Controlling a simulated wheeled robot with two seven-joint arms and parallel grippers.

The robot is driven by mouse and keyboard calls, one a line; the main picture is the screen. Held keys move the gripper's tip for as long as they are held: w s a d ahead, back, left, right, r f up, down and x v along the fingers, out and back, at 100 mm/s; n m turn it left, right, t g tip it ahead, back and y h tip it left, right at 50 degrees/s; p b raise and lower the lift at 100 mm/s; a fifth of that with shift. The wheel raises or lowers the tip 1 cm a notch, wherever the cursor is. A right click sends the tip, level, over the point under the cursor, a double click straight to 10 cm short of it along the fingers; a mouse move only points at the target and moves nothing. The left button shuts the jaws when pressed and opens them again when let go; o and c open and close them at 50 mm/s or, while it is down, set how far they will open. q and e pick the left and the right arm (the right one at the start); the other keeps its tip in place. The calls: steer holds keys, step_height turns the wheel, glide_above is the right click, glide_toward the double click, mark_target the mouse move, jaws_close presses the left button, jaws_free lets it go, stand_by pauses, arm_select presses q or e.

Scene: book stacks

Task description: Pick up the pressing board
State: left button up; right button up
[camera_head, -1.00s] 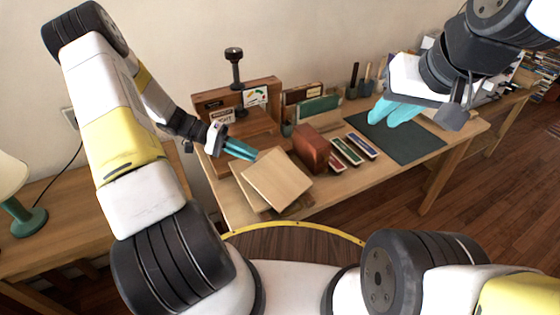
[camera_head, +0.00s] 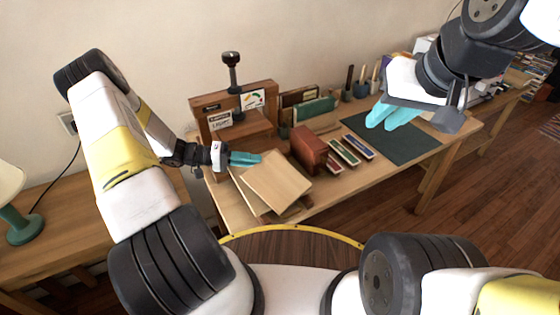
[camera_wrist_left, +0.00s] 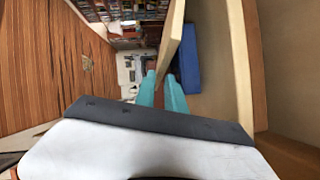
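The pressing board appears to be the light square wooden board (camera_head: 277,183), lying tilted near the front left of the workbench on other boards. My left gripper (camera_head: 259,159) is at its upper left edge, fingers level and pointing right. In the left wrist view, its two teal fingers (camera_wrist_left: 161,80) are apart, with a pale board edge (camera_wrist_left: 171,40) running up from between the tips. Whether they touch it I cannot tell. My right gripper (camera_head: 379,122) is open and empty above the dark green mat.
A wooden press (camera_head: 235,110) stands behind the board. A red-brown block (camera_head: 309,149) and several small coloured books (camera_head: 344,152) lie to its right. The dark mat (camera_head: 405,145) is clear. A lamp (camera_head: 20,225) stands on the left table.

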mark_target(264, 159)
arm_select(q)
steer(key=d, duration=0.2)
steer(key=w+d, duration=0.1)
steer(key=shift+d+f, duration=0.2)
steer(key=shift+d, duration=0.15)
jaws_close()
stand_by(0.9)
steer(key=shift+r, duration=0.15)
